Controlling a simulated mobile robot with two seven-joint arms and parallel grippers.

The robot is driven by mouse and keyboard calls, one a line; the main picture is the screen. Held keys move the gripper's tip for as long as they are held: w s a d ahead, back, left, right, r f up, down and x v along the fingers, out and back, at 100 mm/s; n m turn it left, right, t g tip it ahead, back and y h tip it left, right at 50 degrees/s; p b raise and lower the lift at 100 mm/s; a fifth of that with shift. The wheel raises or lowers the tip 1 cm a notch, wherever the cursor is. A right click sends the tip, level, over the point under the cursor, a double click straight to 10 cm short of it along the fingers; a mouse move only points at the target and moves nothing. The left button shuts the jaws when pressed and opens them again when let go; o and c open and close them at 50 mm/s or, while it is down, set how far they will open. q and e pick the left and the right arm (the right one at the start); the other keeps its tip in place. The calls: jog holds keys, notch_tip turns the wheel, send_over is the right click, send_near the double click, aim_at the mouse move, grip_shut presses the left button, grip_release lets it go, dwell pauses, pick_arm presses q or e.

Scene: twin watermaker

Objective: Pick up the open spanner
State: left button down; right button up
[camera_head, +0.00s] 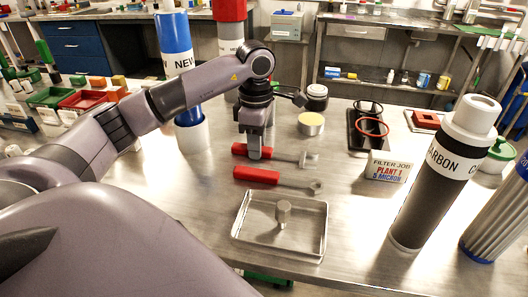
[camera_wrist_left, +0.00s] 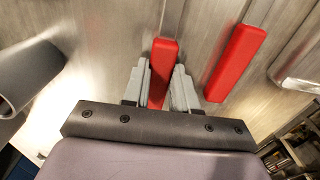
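The open spanner (camera_head: 305,157) has a red handle and a forked end pointing right; it lies flat on the steel bench in the head view. My left gripper (camera_head: 254,154) points down over its handle. In the left wrist view, the handle (camera_wrist_left: 161,72) lies between the two fingers of my left gripper (camera_wrist_left: 162,75), close to both; I cannot tell whether they press on it. The second spanner (camera_head: 257,175), red-handled with a ring end, lies nearer the camera; its handle (camera_wrist_left: 235,62) shows right of the fingers. My right gripper is not in view.
A metal tray (camera_head: 243,241) holding a grey knobbed piece (camera_head: 283,213) sits just in front of the spanners. A blue filter marked NEW (camera_head: 174,39) stands left.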

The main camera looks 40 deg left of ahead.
pick_arm(q)
jog(key=shift+r, duration=0.15)
notch_tip(320, 180, up, 20)
jog(key=p, duration=0.6)
jog(key=shift+p, duration=0.3)
jog(key=c, duration=1.5)
grip_release()
grip_shut()
